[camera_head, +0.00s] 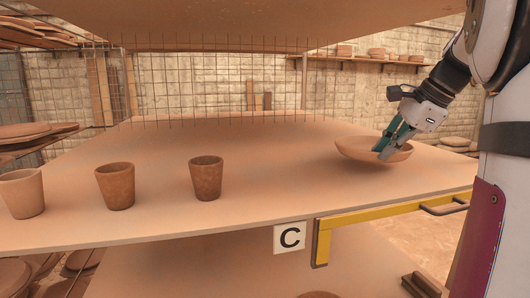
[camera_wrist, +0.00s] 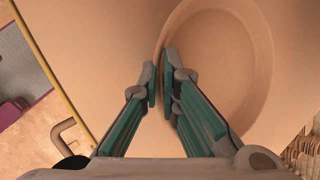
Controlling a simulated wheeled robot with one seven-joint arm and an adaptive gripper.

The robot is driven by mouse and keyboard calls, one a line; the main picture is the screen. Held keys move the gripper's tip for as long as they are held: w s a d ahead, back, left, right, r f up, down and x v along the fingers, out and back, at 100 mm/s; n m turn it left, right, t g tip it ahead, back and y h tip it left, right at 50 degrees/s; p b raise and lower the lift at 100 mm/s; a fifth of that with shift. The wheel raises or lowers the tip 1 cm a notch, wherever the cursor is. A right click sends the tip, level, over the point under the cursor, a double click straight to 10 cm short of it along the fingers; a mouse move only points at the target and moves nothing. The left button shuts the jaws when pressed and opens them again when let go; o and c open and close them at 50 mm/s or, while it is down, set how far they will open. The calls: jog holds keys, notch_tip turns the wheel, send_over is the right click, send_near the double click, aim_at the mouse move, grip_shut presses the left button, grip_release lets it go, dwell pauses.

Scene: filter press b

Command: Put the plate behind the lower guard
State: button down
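The plate (camera_head: 360,151) is a shallow, bowl-like clay dish at the right end of the middle shelf board. Its round rim and hollow also show in the wrist view (camera_wrist: 225,65). My gripper (camera_head: 384,152) reaches down from the right with its teal fingers at the plate's near right rim. In the wrist view the fingertips (camera_wrist: 161,80) are close together, one on each side of the rim, shut on it. The plate looks slightly tilted; I cannot tell whether it touches the board. The lower guard is a yellow bar (camera_head: 390,213) along the board's front right edge, below the plate.
Three clay cups stand on the board (camera_head: 270,200) to the left: left (camera_head: 22,194), middle (camera_head: 115,187) and right (camera_head: 206,179). A sign "C" (camera_head: 289,237) hangs at the front edge. Another board (camera_head: 250,22) is overhead. Wire mesh (camera_head: 215,80) stands behind.

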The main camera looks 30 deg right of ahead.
aim_at(383, 162)
jog(key=shift+w+d, duration=0.45)
jog(key=shift+w, duration=0.2)
jog(key=shift+f+p, duration=0.45)
jog(key=shift+f, duration=1.35)
jog(key=c, duration=1.8)
grip_release()
jog(key=shift+f, duration=0.1)
